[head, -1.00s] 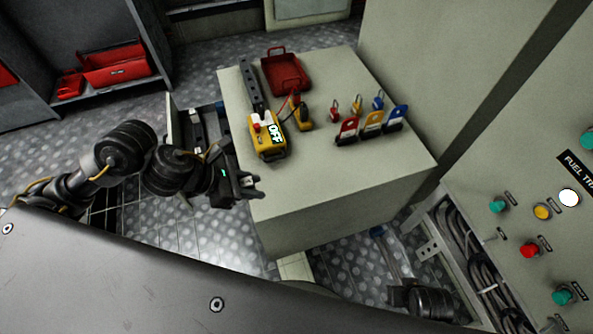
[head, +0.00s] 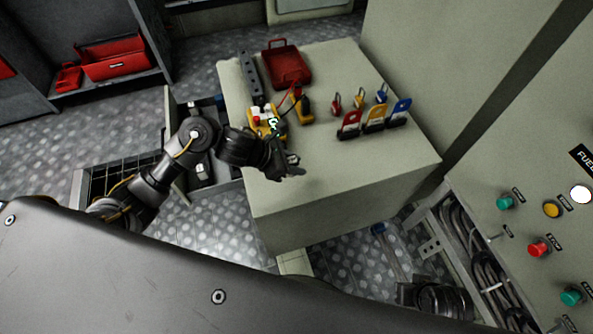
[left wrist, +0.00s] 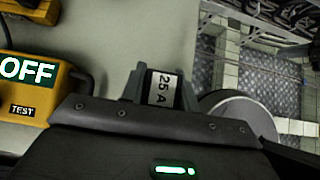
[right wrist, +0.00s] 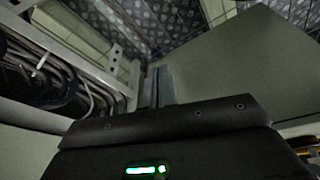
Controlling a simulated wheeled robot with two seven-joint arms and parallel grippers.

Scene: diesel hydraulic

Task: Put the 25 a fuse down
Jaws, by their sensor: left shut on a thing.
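The 25 A fuse (left wrist: 162,89) shows its white label between the fingers of my left gripper (left wrist: 160,84) in the left wrist view. In the head view my left gripper (head: 291,167) is over the near left part of the grey cabinet top (head: 345,170), just in front of the yellow tester (head: 262,121). It is shut on the fuse. The fuse's gap to the surface cannot be told. My right gripper (right wrist: 159,87) has its fingers together with nothing visible between them, low beside the cabinet.
The yellow tester reads OFF (left wrist: 28,72). A red case (head: 286,64), a dark strip (head: 251,76), small padlocks (head: 336,101) and red, yellow and blue tags (head: 374,117) stand on the cabinet top. Its front and right areas are clear. A button panel (head: 540,220) is at right.

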